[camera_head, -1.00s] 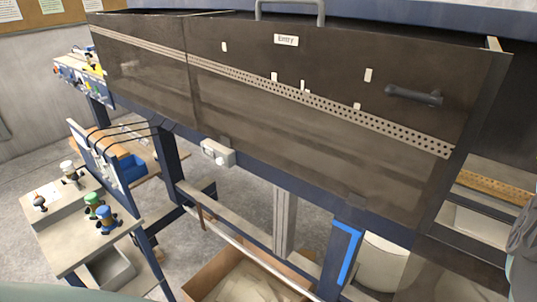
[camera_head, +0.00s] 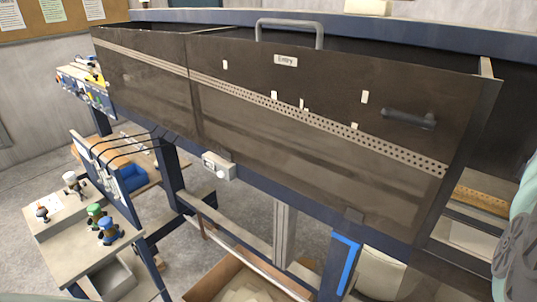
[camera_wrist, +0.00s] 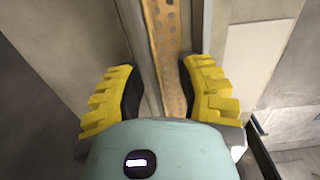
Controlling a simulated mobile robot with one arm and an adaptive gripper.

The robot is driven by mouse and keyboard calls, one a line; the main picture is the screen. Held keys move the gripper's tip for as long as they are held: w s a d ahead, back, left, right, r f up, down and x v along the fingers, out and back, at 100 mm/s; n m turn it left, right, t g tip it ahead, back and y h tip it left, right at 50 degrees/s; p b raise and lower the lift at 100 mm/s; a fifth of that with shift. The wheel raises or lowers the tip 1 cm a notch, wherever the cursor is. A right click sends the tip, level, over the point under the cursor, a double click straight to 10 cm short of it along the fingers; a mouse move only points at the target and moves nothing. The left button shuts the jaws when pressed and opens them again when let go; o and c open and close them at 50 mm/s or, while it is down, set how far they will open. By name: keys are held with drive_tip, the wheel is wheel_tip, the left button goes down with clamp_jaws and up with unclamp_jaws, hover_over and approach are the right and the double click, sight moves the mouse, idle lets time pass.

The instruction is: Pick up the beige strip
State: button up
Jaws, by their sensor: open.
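A tan perforated strip (camera_head: 482,200) lies along the right end of the dark machine in the head view; it looks like the beige strip, though I cannot be sure. In the wrist view a tan perforated strip (camera_wrist: 170,55) runs lengthwise between the fingers. My gripper (camera_wrist: 158,82) has yellow ribbed fingers with dark pads, spread apart on either side of the strip. It is open and holds nothing. Whether the fingers touch the strip or hover above it cannot be told. The strip's near end is hidden behind the gripper body.
Dark panels (camera_head: 300,150) with a perforated metal band, small pale tabs and a black handle (camera_head: 409,118) fill the middle of the head view. An open carton (camera_head: 240,275) sits below.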

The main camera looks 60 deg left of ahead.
drive_tip(key=shift+o, duration=0.4)
clamp_jaws()
drive_tip(key=shift+r, duration=0.15)
